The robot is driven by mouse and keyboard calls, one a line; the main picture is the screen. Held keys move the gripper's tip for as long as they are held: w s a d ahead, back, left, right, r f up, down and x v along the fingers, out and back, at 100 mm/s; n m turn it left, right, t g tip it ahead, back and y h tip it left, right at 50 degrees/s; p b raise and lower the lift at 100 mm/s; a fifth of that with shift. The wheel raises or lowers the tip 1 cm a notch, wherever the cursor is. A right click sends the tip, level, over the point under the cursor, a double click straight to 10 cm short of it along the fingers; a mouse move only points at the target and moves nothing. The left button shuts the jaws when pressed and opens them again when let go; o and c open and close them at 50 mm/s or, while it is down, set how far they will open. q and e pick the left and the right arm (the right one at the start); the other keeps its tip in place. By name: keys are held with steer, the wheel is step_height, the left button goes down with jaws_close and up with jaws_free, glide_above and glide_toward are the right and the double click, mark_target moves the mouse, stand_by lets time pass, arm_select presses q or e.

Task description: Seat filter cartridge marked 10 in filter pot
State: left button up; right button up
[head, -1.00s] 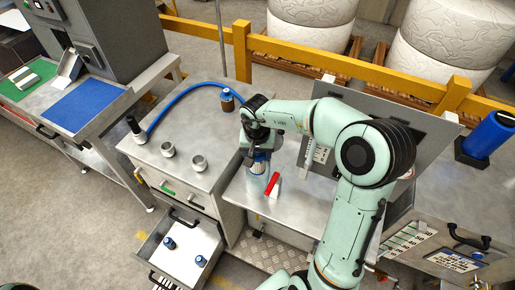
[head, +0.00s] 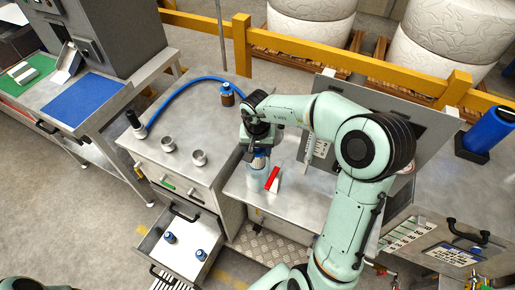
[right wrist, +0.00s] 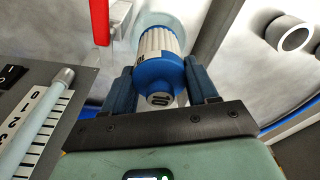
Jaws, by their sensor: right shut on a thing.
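My right gripper (head: 259,150) is shut on the filter cartridge (right wrist: 158,72), over the front of the middle bench. In the right wrist view the cap sits between the two blue fingers (right wrist: 160,88). A clear, cup-like filter pot (right wrist: 176,20) shows around the cartridge's far end; in the head view the pot (head: 257,180) stands below the gripper. I cannot tell how deep the cartridge is in it. My left gripper is not in view.
An open drawer (head: 190,240) holds two blue-capped pieces. An upright panel (head: 385,110) stands behind my arm.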

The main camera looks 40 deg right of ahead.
steer(key=shift+f, duration=0.1)
steer(key=shift+f, duration=2.5)
steer(key=o, duration=1.2)
steer(key=shift+c, duration=0.2)
steer(key=r, duration=0.8)
steer(key=s+a+r, duration=0.1)
steer(key=r, duration=0.4)
steer(key=shift+s+r, duration=0.1)
steer(key=shift+a, duration=0.1)
